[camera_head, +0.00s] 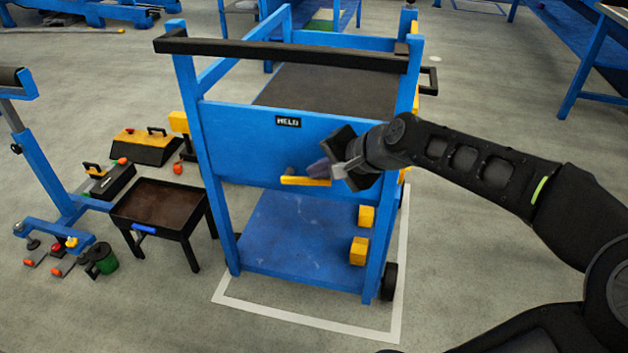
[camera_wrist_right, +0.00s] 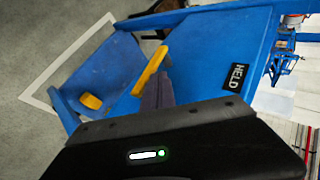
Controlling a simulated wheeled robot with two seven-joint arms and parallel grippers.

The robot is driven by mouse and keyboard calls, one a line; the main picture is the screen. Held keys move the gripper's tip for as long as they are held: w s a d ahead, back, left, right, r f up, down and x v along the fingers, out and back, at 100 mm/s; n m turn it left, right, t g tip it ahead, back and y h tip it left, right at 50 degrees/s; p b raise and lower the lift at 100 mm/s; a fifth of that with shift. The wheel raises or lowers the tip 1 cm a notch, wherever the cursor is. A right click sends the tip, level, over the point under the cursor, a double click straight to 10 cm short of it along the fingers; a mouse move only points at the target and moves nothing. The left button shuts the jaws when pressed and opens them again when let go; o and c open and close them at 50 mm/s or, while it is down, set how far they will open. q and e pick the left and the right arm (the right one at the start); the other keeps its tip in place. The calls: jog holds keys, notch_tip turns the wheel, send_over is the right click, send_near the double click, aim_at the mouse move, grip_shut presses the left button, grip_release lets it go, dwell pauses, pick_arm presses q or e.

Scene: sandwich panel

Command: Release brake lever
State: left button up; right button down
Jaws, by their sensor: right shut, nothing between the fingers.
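The brake lever (camera_head: 304,181) is a yellow bar on the front blue panel of a blue cart (camera_head: 240,140). It lies roughly level, below a small black sign reading HELD (camera_head: 288,121). In the right wrist view the yellow lever (camera_wrist_right: 150,70) shows just beyond my fingertips, and the HELD sign (camera_wrist_right: 235,77) is to its right. My right gripper (camera_head: 322,168) is shut and empty, with its fingertips right at the lever. I cannot tell if they touch it. My left gripper is not in view.
The cart stands inside a white floor outline (camera_head: 300,318), with a black push bar (camera_head: 280,53) across its top. A low brown tray table (camera_head: 160,205), toolboxes (camera_head: 146,146) and a blue stand (camera_head: 50,180) are on the left. Bare floor lies in front.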

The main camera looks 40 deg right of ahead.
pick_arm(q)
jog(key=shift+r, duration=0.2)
pick_arm(e)
jog(key=shift+w+r, duration=0.1)
jog(key=shift+r, duration=0.05)
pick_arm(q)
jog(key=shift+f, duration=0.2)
pick_arm(e)
jog(key=shift+w+a+f, duration=0.25)
jog(key=shift+w+a, duration=0.2)
jog(key=shift+w, duration=0.1)
